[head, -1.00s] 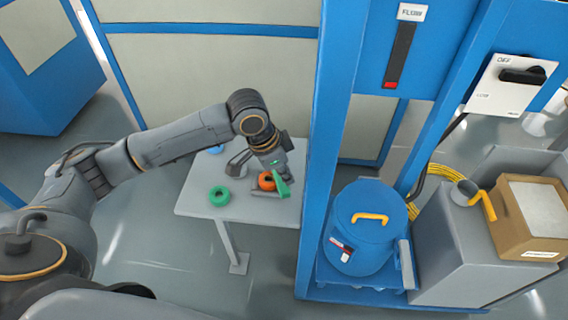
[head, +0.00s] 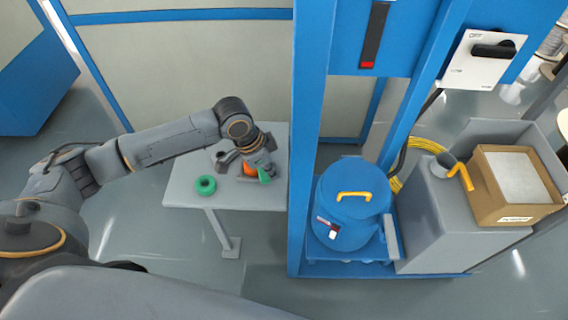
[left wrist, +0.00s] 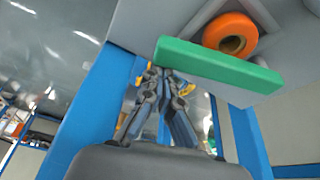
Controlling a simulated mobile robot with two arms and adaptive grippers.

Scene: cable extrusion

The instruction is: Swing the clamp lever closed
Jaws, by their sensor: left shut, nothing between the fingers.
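A green bar (head: 265,175), which looks like the clamp lever, is at a small grey fixture on the grey table. It also shows large in the left wrist view (left wrist: 218,66). An orange ring (head: 250,168) sits in the fixture beside the bar and appears behind it in the left wrist view (left wrist: 230,34). My left gripper (left wrist: 163,70) is shut and empty, with its fingertips close to the bar's left end in that view. I cannot tell whether they touch it. In the head view the wrist partly hides the fixture. My right gripper is not in view.
A green ring (head: 205,185) lies on the table (head: 185,196), left of the fixture. A blue post (head: 308,140) stands along the table's right edge. Beyond it are a blue drum (head: 350,205) with a yellow handle, and a cardboard box (head: 518,182). The table's front left is clear.

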